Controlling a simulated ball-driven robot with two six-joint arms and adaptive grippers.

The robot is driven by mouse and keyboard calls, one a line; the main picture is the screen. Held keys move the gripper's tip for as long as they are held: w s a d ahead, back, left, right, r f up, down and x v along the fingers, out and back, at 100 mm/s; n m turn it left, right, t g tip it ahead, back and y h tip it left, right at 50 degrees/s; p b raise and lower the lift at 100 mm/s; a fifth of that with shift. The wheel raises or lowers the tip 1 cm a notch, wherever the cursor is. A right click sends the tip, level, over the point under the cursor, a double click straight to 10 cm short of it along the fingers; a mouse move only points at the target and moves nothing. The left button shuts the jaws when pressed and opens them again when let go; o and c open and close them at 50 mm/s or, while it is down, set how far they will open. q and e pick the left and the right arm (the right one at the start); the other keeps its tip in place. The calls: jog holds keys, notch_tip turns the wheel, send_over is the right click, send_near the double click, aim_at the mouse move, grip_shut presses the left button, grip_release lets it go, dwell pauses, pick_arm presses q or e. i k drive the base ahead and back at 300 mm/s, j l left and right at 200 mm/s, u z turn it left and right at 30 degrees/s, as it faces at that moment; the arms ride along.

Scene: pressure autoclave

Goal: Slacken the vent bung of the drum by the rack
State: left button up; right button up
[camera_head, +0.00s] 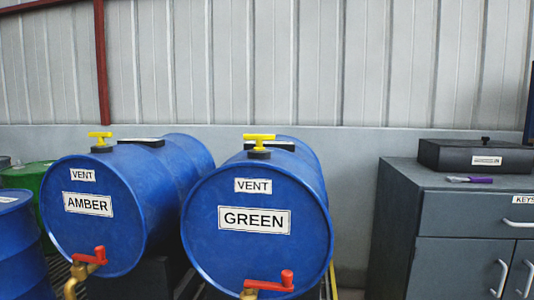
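Two blue drums lie on their sides with their round ends toward me. The left one is the AMBER drum (128,235) and the right one is the GREEN drum (257,252). Each has a VENT label on its end. A yellow T-handled vent bung (100,142) stands on a black base on top of the AMBER drum. Another yellow vent bung (259,144) stands on top of the GREEN drum. A red-handled brass tap (88,262) is low on the AMBER drum, and a red tap handle (272,283) is low on the GREEN drum. Neither gripper shows.
A grey cabinet (455,225) stands at the right, with a black box (475,156) and a purple-handled tool (470,180) on top. A green drum (28,180) and another blue drum (20,245) stand at the left edge. A ribbed wall is behind.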

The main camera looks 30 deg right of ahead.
aim_at(259, 139)
jog(key=k+z, duration=0.1)
jog(key=z, duration=0.8)
